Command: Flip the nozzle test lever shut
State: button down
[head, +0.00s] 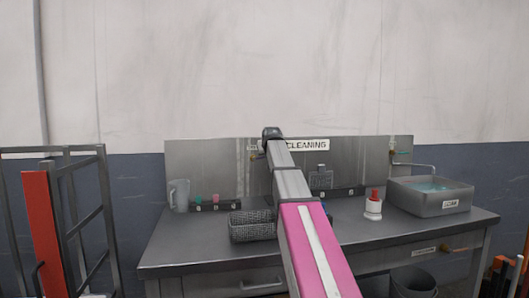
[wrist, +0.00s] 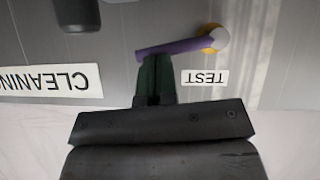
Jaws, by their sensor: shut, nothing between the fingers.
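The test lever (wrist: 178,46) is a purple bar on an orange pivot (wrist: 211,40) with a pale cap, on the grey back panel. In the wrist view it runs left from the pivot, nearly level with a slight droop. The TEST label (wrist: 205,78) is beside it. My gripper (wrist: 154,62) has its dark green fingers shut and empty. Their tips are at the lever's free half, touching or very close; I cannot tell which. In the head view a small orange bit of the lever's mount (head: 253,156) shows left of my arm, which hides the fingers.
The CLEANING sign (head: 307,145) is on the back panel. On the steel bench (head: 190,245) are a mesh basket (head: 253,231), a clear jug (head: 180,194), a red-and-white bottle (head: 373,209) and a water basin (head: 430,202). A red-and-grey rack (head: 45,225) stands left.

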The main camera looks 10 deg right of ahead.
jog(key=shift+d+f, duration=0.15)
jog(key=shift+f, duration=0.25)
jog(key=shift+d+f, duration=0.1)
jog(key=shift+f, duration=0.05)
dwell(0.4)
jog(key=w+d+r+v, duration=0.1)
jog(key=r+v, duration=0.1)
jog(key=v, duration=1.1)
jog(key=shift+w+a+r, duration=0.25)
jog(key=shift+w, duration=0.05)
